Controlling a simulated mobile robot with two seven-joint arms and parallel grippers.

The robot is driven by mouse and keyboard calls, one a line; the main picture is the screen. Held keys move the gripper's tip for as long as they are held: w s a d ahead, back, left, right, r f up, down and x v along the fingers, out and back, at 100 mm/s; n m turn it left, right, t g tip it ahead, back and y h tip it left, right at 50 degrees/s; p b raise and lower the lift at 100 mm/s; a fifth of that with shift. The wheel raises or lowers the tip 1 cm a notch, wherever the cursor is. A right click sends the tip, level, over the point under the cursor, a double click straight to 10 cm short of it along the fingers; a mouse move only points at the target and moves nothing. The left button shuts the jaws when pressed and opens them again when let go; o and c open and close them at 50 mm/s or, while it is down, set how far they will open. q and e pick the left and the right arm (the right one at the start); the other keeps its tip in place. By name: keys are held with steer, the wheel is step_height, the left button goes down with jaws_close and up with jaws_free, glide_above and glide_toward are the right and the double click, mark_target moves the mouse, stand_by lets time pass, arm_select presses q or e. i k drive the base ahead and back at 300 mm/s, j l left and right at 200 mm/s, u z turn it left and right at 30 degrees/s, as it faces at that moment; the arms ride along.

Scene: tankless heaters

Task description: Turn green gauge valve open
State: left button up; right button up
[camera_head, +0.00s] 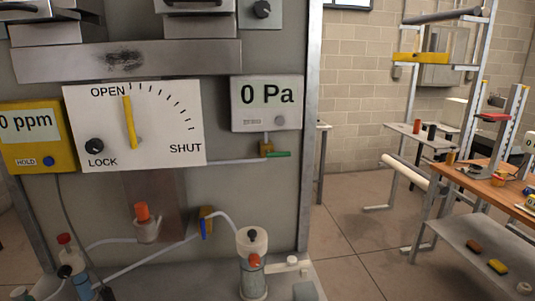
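The green gauge valve (278,154) has a small green lever on a brass body (265,148), just below the white pressure gauge (266,102). The gauge reads 0 Pa. The lever lies about level and points right. A thin pipe (235,162) runs to the valve from the left, and a short stem joins it to the gauge above. Neither of my grippers shows in the head view.
A white OPEN/SHUT dial panel (133,125) with a yellow pointer and a yellow ppm meter (38,136) are left of the gauge. A blue-handled valve (205,222) and a canister (252,265) sit lower. Open floor (350,250) and a wooden workbench (490,185) lie right.

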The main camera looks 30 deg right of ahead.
mark_target(269, 155)
steer(key=l+u, duration=0.15)
steer(key=u, duration=1)
steer(key=k+l, duration=0.15)
steer(key=l, duration=0.2)
steer(key=k+l, duration=0.1)
steer(key=l, duration=0.25)
steer(key=k+l, duration=0.15)
steer(key=l, duration=0.2)
steer(key=k+l, duration=0.1)
steer(key=l, duration=0.25)
steer(key=k+l, duration=0.15)
steer(key=l, duration=0.2)
steer(key=k+l, duration=0.1)
steer(key=l, duration=0.25)
steer(key=k+l, duration=0.15)
steer(key=l, duration=0.25)
